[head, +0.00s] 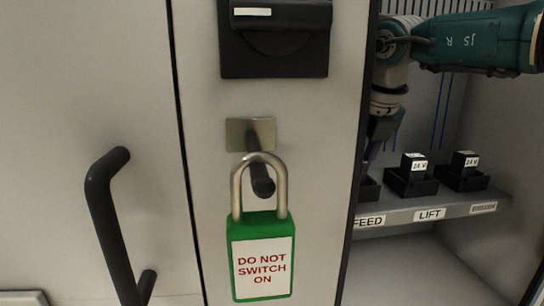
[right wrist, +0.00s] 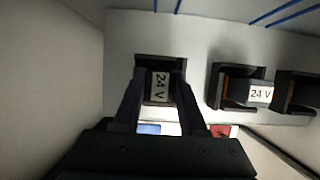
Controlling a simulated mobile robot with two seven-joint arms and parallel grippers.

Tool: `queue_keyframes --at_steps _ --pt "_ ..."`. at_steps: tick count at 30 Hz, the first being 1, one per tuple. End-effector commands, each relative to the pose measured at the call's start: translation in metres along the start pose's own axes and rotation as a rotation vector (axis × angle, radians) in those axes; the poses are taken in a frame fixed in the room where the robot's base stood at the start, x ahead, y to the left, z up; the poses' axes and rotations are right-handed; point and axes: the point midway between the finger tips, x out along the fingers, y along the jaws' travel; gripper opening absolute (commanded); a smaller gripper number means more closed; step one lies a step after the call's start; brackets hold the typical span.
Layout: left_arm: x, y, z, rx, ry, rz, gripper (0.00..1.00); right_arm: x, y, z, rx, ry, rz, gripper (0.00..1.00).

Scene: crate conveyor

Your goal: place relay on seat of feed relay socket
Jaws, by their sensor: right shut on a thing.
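My right gripper (right wrist: 158,96) is shut on a black relay with a white "24 V" label (right wrist: 159,87). Its two dark fingers lie on either side of the relay. The relay is at the feed relay socket (right wrist: 160,60), whose dark rim shows around its far side. I cannot tell whether the relay rests fully on the seat. In the head view the feed socket (head: 369,188) stands behind the "FEED" label, mostly hidden by the cabinet edge. My right gripper (head: 375,150) is partly hidden there too. My left gripper is not in view.
The lift socket (head: 410,185) holds another 24 V relay (head: 413,163), and a further socket (head: 462,180) to its right also holds one. They share a shelf (head: 430,208). A green padlock (head: 261,256) hangs on the cabinet front. A black door handle (head: 108,220) is at left.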

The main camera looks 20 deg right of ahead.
Motion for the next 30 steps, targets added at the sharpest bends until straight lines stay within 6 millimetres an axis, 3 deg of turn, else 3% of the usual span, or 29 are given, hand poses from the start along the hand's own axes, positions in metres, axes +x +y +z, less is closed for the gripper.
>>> queue_keyframes --at_steps 1,2,10,21,30 --pt "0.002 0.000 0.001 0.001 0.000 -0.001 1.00 0.002 0.000 -0.001 0.000 0.000 0.000 0.00" --pt "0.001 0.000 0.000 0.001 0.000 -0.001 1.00 0.001 0.000 -0.001 0.000 0.000 0.000 0.44" --pt "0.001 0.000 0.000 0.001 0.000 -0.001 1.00 0.001 0.000 0.000 0.000 0.000 0.000 0.74" --pt "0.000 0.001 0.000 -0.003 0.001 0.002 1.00 -0.004 0.000 0.000 0.001 0.000 0.000 0.77" --pt "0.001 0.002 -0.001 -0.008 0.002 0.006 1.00 -0.047 0.000 0.001 -0.002 -0.004 0.001 0.77"
